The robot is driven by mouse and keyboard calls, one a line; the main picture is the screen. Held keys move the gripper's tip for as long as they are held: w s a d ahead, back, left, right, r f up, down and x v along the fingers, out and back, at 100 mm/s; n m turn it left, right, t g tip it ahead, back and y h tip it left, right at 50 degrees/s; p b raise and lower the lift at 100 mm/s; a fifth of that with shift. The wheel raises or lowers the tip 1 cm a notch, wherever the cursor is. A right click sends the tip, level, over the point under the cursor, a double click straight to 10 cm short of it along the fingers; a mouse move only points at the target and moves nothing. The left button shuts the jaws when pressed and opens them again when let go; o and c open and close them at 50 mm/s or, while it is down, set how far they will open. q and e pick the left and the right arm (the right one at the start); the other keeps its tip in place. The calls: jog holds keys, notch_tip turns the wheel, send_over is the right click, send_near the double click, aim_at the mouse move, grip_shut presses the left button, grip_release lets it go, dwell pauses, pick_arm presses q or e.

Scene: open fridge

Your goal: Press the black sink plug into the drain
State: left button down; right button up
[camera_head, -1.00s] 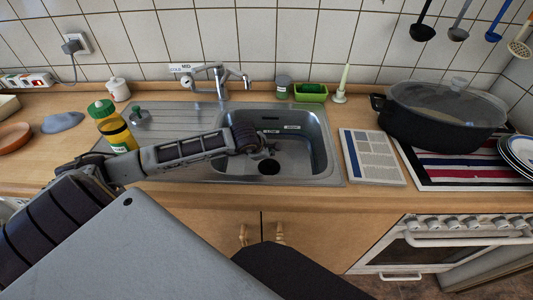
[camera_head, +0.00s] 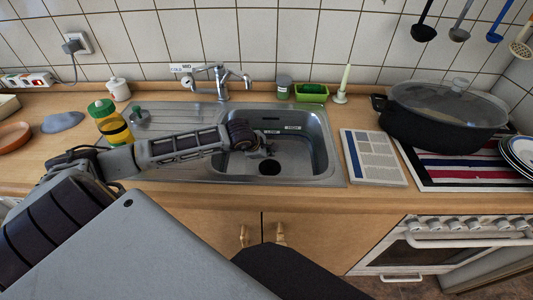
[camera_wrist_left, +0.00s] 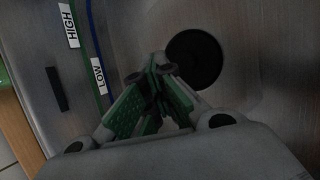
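A round black disc (camera_head: 269,167) lies at the drain in the floor of the steel sink (camera_head: 318,150). It also shows in the left wrist view (camera_wrist_left: 194,59), with a dark rim around a darker middle. I cannot tell how deep the plug sits, or whether the disc is the plug or the drain opening. My left gripper (camera_head: 267,150) is inside the basin, just behind the disc in the head view. My right gripper is not in view.
The tap (camera_head: 219,82) stands behind the sink. HIGH and LOW labels mark the basin wall. A yellow bottle (camera_head: 112,128) stands on the left, near my left arm. A booklet (camera_head: 372,157) and a black pot (camera_head: 440,112) are on the right.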

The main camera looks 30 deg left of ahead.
pick_arm(q)
jog(key=shift+a+f+m+h, duration=0.15)
jog(key=shift+m+h, duration=0.55)
jog(key=shift+m, duration=0.5)
jog(key=c, duration=1.7)
grip_release()
jog(key=shift+s+a+r, duration=0.1)
jog(key=shift+r, duration=0.1)
jog(key=shift+v, duration=2.55)
jog(key=shift+v, duration=1.2)
jog(key=shift+x, duration=0.95)
